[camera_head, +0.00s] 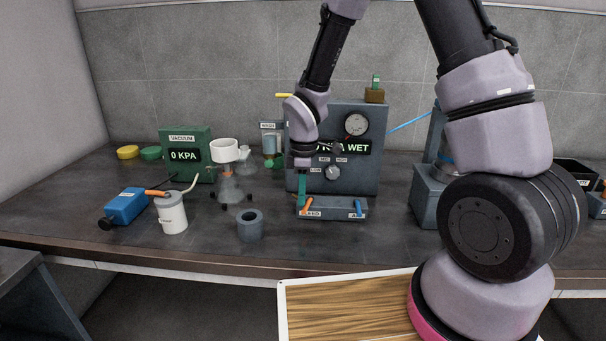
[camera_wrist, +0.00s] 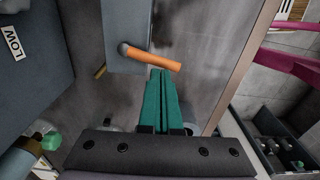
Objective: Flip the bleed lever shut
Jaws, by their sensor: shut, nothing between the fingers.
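The bleed lever (camera_head: 307,205) is a short orange handle on the left end of a low grey block (camera_head: 335,214), whose left label is partly covered. In the wrist view the orange bleed lever (camera_wrist: 153,59) sticks out sideways past the block's edge from a round grey pivot. My gripper (camera_head: 301,198) points down at the left end of the block, close to the lever. In the wrist view my gripper's green fingers (camera_wrist: 161,73) are shut and empty, with their tips right beside the lever's outer half. Whether they touch it I cannot tell.
A blue lever (camera_head: 358,206) sits on the block's right end. Behind stands a grey panel (camera_head: 360,178) with a gauge and a display ending in "KPA WET". A grey ring (camera_head: 250,225), a white canister (camera_head: 172,215) and a blue pump (camera_head: 126,206) stand to the left.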

